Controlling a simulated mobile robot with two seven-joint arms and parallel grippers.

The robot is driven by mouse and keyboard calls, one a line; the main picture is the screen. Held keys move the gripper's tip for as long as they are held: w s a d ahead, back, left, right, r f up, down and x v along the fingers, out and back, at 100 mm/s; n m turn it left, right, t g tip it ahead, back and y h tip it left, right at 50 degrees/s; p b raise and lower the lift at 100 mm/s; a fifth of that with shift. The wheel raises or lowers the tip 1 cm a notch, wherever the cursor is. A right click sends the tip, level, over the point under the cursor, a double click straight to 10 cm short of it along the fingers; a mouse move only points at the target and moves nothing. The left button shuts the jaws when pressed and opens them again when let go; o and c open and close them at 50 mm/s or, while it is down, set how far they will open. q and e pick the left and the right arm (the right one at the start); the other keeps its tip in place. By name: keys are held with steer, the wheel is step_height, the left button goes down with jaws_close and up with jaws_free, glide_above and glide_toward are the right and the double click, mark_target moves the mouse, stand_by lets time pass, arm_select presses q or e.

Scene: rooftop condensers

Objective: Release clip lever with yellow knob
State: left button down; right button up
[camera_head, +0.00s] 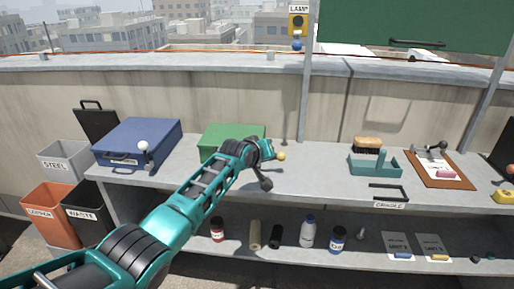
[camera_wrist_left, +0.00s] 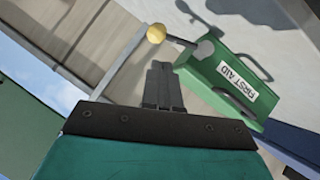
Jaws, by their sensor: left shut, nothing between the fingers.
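The yellow knob (camera_head: 281,156) shows just right of my left gripper (camera_head: 270,150) in the head view, over the shelf top. My left gripper (camera_wrist_left: 162,68) is shut and empty. Its fingertips point toward the knob, with a small gap between them in the picture. My arm hides most of the lever in the head view. My right gripper is not in view.
The green FIRST AID box (camera_head: 222,137) stands close behind my arm. A teal caddy (camera_head: 374,168) and a brown clipboard (camera_head: 440,180) are at right. Bottles stand on the lower shelf.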

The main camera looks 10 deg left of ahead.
arm_select(q)
steer(key=v, duration=0.8)
steer(key=shift+s+d+r+p, duration=0.25)
steer(key=shift+d+r+p, duration=0.05)
steer(key=shift+p, duration=0.05)
steer(key=s+a+f+m, duration=0.1)
steer(key=s+a+f, duration=0.1)
steer(key=s+f, duration=0.65)
steer(key=s+a+f+m, duration=0.1)
steer(key=s+f, duration=0.3)
steer(key=s, duration=0.4)
steer(key=s+a+f+m+y, duration=0.1)
steer(key=s+a+f, duration=0.3)
steer(key=s, duration=0.5)
steer(key=s+a+f+m, duration=0.2)
steer(key=s+f, duration=0.4)
steer(key=s, duration=0.2)
steer(key=shift+s+a+m+g+y, duration=0.3)
steer(key=shift+s+y, duration=0.05)
steer(key=shift+y, duration=0.05)
